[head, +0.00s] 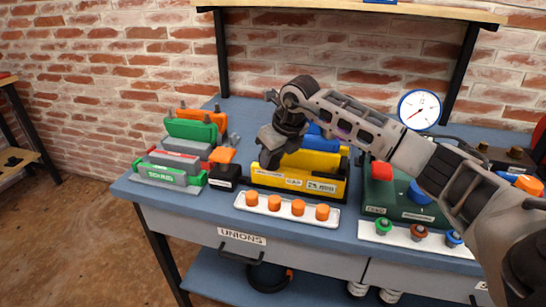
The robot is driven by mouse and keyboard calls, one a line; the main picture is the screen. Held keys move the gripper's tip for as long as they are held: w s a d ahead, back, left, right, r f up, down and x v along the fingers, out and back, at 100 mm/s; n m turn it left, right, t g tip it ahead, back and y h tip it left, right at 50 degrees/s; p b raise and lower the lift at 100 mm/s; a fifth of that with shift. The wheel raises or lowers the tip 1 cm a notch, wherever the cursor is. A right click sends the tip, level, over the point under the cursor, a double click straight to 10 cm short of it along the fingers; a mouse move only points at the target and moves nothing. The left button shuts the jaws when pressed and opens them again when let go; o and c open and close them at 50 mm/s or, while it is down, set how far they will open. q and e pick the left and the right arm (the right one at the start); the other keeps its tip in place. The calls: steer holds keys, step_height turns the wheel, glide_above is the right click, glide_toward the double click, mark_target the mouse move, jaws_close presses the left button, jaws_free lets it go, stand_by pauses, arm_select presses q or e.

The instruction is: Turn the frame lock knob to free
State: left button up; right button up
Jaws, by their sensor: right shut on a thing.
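The yellow frame (336,174) stands on the blue bench top, with small labels along its front. My right gripper (266,164) reaches in from the right, points down and is shut at the left end of this frame. The frame lock knob is hidden by the gripper, so its position cannot be read. My left gripper is not in view.
A white tray with orange caps (297,207) lies in front of the frame. A black box (223,177) and a green-and-grey fixture (172,172) stand left. A green unit (381,195) stands right, below a round gauge (419,109). My right arm crosses above it.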

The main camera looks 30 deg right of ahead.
steer(key=n+y, duration=0.1)
steer(key=n, duration=0.2)
steer(key=shift+d+n+g, duration=0.15)
steer(key=shift+n+g, duration=0.15)
steer(key=n+y, duration=0.1)
steer(key=n, duration=0.1)
steer(key=n+g, duration=0.1)
steer(key=n, duration=0.1)
steer(key=shift+w+n+y, duration=0.15)
steer(key=shift+n+y, duration=0.15)
steer(key=shift+y, duration=0.1)
steer(key=n+g+b, duration=0.1)
steer(key=n, duration=0.2)
steer(key=shift+w+y, duration=0.1)
steer(key=shift+y, duration=0.2)
steer(key=shift+d+n+g+b, duration=0.1)
steer(key=shift+n+g+b, duration=0.4)
steer(key=shift+n, duration=1.4)
steer(key=o, duration=1)
steer(key=v, duration=0.5)
steer(key=p+v, duration=0.1)
steer(key=v, duration=0.4)
steer(key=w+v, duration=0.1)
steer(key=v, duration=0.5)
steer(key=shift+s+d+p, duration=0.1)
steer(key=shift+d+p, duration=0.1)
steer(key=shift+p, duration=0.15)
